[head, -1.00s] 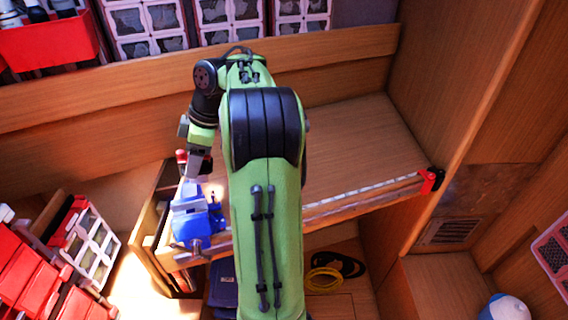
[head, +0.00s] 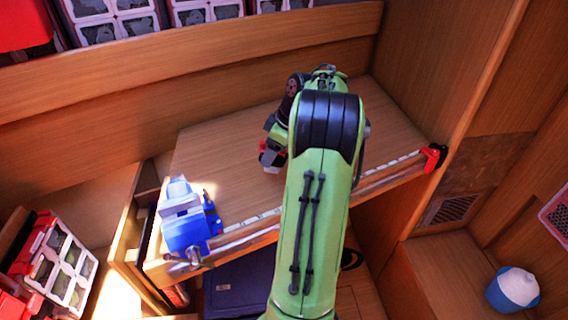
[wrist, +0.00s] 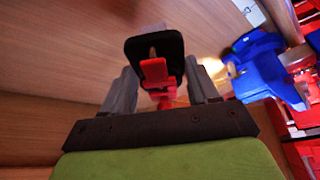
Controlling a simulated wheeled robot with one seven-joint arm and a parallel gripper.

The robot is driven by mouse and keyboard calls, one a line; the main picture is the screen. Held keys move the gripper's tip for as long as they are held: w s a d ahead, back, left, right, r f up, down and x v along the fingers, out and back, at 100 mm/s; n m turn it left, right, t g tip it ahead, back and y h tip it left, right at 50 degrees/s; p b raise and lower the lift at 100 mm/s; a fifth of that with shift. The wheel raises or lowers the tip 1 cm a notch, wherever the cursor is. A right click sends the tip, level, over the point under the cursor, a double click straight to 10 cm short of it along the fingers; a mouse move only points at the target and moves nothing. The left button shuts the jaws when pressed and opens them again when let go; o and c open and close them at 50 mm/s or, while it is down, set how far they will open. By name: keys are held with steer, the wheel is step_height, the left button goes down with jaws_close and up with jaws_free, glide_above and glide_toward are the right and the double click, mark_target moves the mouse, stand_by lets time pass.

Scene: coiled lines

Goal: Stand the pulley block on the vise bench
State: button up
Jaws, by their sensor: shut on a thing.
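The vise bench (head: 225,150) is a wooden top with a blue vise (head: 185,222) at its front left corner. My gripper (wrist: 160,68) is shut on the pulley block, a black piece with a red part (wrist: 155,62), seen between the grey fingers in the wrist view. In the head view only a bit of red of the block (head: 266,147) shows beside my wrist, over the middle of the bench; my arm hides the rest. I cannot tell whether the block touches the bench top. The vise also shows at the right of the wrist view (wrist: 262,68).
A measuring strip runs along the bench's front edge, with a red and black clamp (head: 433,157) at its right end. A low wooden wall stands behind the bench. The bench top between vise and arm is clear.

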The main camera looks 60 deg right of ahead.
mark_target(273, 169)
step_height(273, 169, down, 6)
steer(key=shift+f+b, duration=0.15)
steer(key=shift+b, duration=0.25)
steer(key=shift+f, duration=0.1)
steer(key=shift+f, duration=0.15)
steer(key=o, duration=1.3)
